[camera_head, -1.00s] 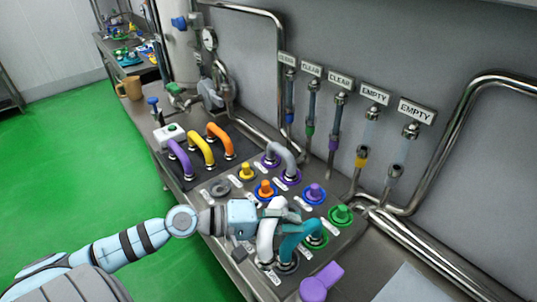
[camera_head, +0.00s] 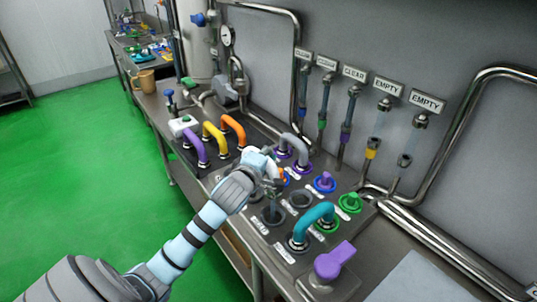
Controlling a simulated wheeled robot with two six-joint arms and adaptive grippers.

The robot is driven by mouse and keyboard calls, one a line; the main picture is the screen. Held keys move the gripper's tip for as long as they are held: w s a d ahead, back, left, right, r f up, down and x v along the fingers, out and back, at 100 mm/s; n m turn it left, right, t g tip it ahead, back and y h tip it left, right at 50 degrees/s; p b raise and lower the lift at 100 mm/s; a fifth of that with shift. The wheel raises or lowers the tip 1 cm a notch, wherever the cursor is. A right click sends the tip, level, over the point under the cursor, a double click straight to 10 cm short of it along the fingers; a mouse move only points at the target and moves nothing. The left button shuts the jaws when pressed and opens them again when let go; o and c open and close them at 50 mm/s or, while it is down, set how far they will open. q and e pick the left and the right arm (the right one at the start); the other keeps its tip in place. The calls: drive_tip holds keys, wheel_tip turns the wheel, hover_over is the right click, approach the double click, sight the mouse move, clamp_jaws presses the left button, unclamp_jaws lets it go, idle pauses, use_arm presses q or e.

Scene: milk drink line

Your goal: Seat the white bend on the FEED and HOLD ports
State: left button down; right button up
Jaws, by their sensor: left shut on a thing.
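My left gripper (camera_head: 268,178) is over the middle of the port panel (camera_head: 240,187), shut on the white bend (camera_head: 259,158). The bend is mostly hidden by the gripper and wrist, so I cannot tell its tilt or whether its ends touch a port. Two bare dark ports, one at the front (camera_head: 270,216) and one farther back (camera_head: 300,198), show to the right of the gripper. The port labels are too small to read, so I cannot tell which are FEED and HOLD. My right gripper is not in view.
A teal bend (camera_head: 314,215) stands right of the front bare port, and a grey bend (camera_head: 296,141) behind the gripper. Purple (camera_head: 195,147), yellow (camera_head: 215,137) and orange (camera_head: 234,127) bends stand left. A purple handle (camera_head: 333,262) is at the front.

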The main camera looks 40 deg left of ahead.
use_arm(q)
drive_tip(key=f+b, duration=0.2)
drive_tip(key=f, duration=0.1)
drive_tip(key=f+b, duration=0.2)
drive_tip(key=b, duration=0.1)
drive_tip(key=f+b, duration=0.3)
drive_tip(key=shift+w+f, duration=0.25)
drive_tip(key=shift+f, duration=0.05)
drive_tip(key=shift+w+f+b, duration=0.1)
drive_tip(key=shift+f+b, duration=0.45)
drive_tip(key=shift+f, duration=0.45)
drive_tip(key=c, duration=1.4)
unclamp_jaws()
drive_tip(key=shift+r, duration=0.1)
drive_tip(key=v, duration=1.2)
